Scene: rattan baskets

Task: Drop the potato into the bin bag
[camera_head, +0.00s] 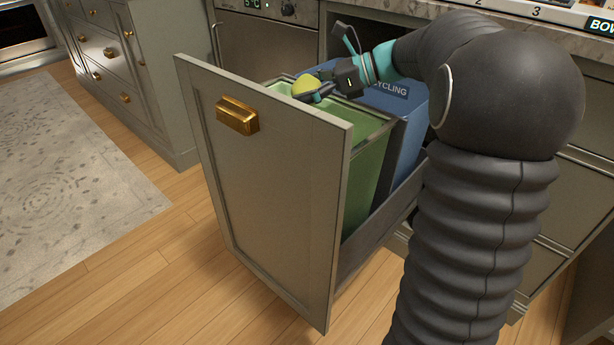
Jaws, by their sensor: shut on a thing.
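My gripper (312,93) is shut on a yellow potato (304,85) and holds it over the green bin bag (369,166). The bag lines the front bin of the pulled-out drawer, and its pale green inside (281,99) shows below the potato. The potato looks to be at about the height of the bin's rim; I cannot tell how far above the opening it is. My gripper covers part of the potato and its fingertips are small in this view.
A blue recycling bin (408,103) stands behind the green one. The tall drawer front (265,190) with a brass handle (237,116) stands before the bins. A counter (445,12) is above at the back. Wooden floor and a grey rug (70,180) are clear at left.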

